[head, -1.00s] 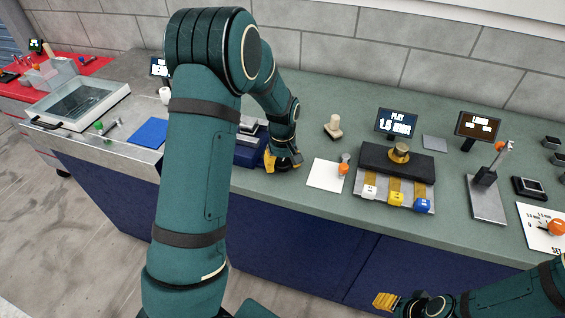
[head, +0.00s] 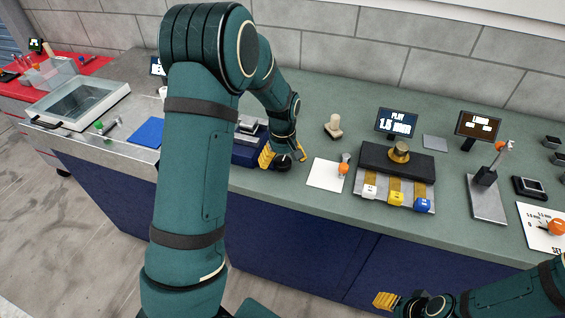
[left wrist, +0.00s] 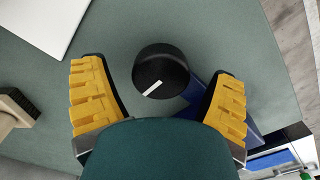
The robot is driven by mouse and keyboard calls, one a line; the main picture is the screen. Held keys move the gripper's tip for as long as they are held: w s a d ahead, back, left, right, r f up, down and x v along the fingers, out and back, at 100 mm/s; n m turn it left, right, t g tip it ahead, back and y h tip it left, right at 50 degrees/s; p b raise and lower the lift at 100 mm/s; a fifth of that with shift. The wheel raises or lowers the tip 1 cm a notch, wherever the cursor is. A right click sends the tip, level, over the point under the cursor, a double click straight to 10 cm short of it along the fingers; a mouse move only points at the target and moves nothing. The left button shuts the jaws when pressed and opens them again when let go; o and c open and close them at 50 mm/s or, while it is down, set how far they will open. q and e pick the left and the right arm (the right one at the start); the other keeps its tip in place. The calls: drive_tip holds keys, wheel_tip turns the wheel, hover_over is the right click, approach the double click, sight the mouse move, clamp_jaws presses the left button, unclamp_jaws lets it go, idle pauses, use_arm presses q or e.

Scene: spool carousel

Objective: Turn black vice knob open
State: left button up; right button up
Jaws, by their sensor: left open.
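The black vice knob (head: 284,163) sits at the right end of the blue vice (head: 249,150) on the bench. In the left wrist view the round knob (left wrist: 160,66) carries a white line that slants across its face. My left gripper (head: 283,157) is open, with a yellow finger on each side of the knob. The left wrist view shows gaps between both fingers (left wrist: 159,85) and the knob. The vice body is partly hidden by my arm and finger. My right gripper (head: 385,300) is low at the front, away from the vice; its jaw opening is unclear.
A white card (head: 325,175) with an orange-topped item (head: 344,168) lies right of the vice. A beige-handled tool (head: 333,126) stands behind. A black block (head: 372,158) with a brass knob is further right. A blue mat (head: 148,132) lies left.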

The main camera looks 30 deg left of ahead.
sight(282, 160)
use_arm(q)
wheel_tip(282, 160, up, 11)
idle(0.3)
drive_tip(key=shift+f, duration=0.1)
idle(0.4)
